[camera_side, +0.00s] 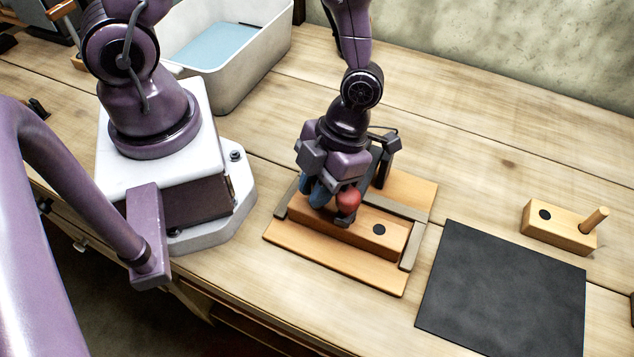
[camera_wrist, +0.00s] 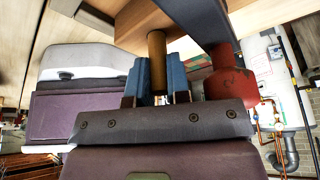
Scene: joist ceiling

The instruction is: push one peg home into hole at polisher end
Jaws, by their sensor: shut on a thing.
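My gripper (camera_side: 316,192) is low over the left part of a wooden block (camera_side: 345,232) held in a fixture. Its blue fingers are shut on a brown peg (camera_wrist: 157,48). In the wrist view the peg stands between the fingers (camera_wrist: 158,82) and its far end meets the block (camera_wrist: 138,25). How deep it sits in a hole cannot be told. In the side view my gripper hides the peg and that end of the block. A dark hole (camera_side: 379,229) shows at the block's right end.
A red knob (camera_side: 348,199) on a dark bar is close beside my fingers; it also shows in the wrist view (camera_wrist: 229,82). A second block (camera_side: 556,231) with a peg (camera_side: 594,219) stands right. A black mat (camera_side: 505,288) lies flat. A white tub (camera_side: 262,62) stands behind.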

